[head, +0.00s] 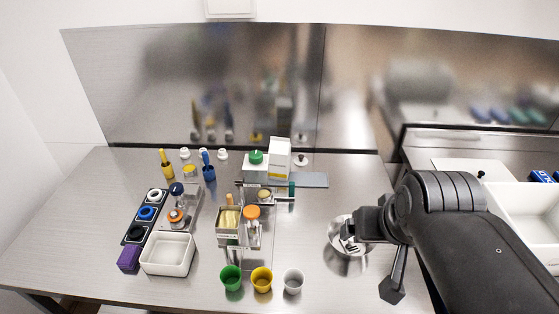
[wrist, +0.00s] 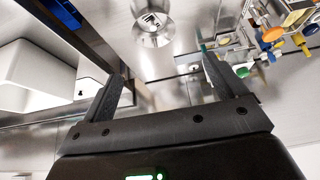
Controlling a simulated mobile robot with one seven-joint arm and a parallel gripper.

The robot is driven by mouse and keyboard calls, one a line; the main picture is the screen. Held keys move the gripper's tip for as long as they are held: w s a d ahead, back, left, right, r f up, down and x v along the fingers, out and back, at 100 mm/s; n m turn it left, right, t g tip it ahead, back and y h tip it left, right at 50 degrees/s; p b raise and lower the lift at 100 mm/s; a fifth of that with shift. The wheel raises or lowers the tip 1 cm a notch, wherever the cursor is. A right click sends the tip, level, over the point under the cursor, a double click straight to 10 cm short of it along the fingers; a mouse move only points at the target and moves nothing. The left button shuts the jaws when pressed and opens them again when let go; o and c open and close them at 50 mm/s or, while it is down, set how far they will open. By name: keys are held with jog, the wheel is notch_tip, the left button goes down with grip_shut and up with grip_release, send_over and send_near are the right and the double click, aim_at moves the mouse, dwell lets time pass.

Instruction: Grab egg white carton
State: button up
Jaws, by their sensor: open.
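A white carton (head: 280,158) with a yellowish label stands upright at the back of the steel table, just right of a container with a green lid (head: 256,157). I take it to be the egg white carton. My gripper (head: 350,229) is at the right part of the table, in front and to the right of the carton and well apart from it. In the wrist view my gripper (wrist: 162,82) shows its two fingers spread with nothing between them. I cannot clearly make out the carton in the wrist view.
A metal bowl (head: 346,264) lies below my gripper. A rack with a tray (head: 229,222) and orange-topped items stands left of it. Green (head: 231,278), yellow (head: 262,280) and white (head: 293,281) cups line the front. A white bin (head: 168,254) is at left. A steel panel backs the table.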

jog(key=w+a+r, duration=0.2)
jog(key=w+r, duration=0.2)
jog(key=w, duration=0.7)
jog(key=m+g, duration=0.1)
jog(key=m, duration=0.1)
send_over(280, 141)
jog(key=s+a, duration=0.1)
jog(key=s, duration=0.2)
jog(key=shift+h, duration=0.3)
notch_tip(280, 141, down, 13)
jog(key=shift+f, duration=0.1)
jog(key=x, duration=1)
jog(key=shift+d, duration=0.3)
jog(key=shift+c, duration=0.2)
jog(key=c, duration=1.8)
